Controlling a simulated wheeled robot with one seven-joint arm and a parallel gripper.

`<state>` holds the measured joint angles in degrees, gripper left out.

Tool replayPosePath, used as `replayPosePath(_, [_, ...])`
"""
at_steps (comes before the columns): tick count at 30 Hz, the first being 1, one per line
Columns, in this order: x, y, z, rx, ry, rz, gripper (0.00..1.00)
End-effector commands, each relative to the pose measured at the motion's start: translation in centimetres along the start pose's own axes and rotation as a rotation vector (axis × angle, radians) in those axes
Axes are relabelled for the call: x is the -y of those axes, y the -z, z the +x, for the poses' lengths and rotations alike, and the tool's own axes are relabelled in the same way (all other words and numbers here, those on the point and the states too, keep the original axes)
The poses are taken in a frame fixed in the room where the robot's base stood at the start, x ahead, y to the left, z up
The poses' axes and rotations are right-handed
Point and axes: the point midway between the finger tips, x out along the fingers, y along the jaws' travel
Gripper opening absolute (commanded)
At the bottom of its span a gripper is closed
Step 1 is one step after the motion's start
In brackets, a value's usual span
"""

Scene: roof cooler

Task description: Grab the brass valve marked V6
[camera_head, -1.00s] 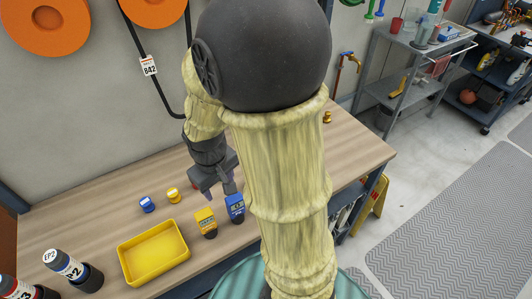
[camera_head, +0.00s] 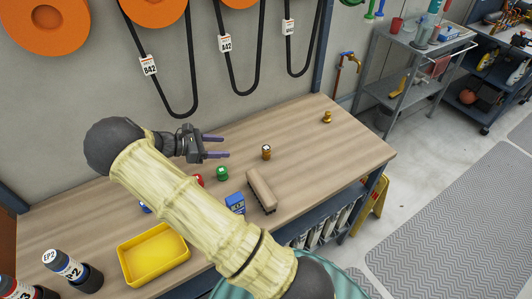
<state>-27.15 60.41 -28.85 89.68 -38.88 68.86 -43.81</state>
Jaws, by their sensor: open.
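A small brass-coloured piece (camera_head: 266,152) with a dark top and a pale mark stands upright on the wooden bench (camera_head: 330,165). Another brass piece (camera_head: 327,117), knob-shaped, stands near the bench's back right. No V6 marking is readable on either, so I cannot tell which is the valve. My gripper (camera_head: 225,147) is open and empty, fingers pointing right, towards the nearer brass piece and apart from it.
A green-topped piece (camera_head: 222,173), a red piece (camera_head: 199,180), a blue meter (camera_head: 236,203) and a wooden-backed brush (camera_head: 261,190) lie near my gripper. A yellow tray (camera_head: 153,254) is at front left. Belts (camera_head: 237,70) hang behind. The bench's right end is mostly clear.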

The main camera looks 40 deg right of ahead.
Motion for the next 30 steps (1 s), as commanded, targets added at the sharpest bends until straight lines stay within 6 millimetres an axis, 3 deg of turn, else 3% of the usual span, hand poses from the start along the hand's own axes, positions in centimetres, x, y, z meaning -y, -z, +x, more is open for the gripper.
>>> replayPosePath(13, [-0.1, -0.1, 0.7, 0.01, -0.002, -0.005, 0.55])
replayPosePath(30, [0.0, -0.3, 10.4, 0.01, 0.001, -0.006, 0.55])
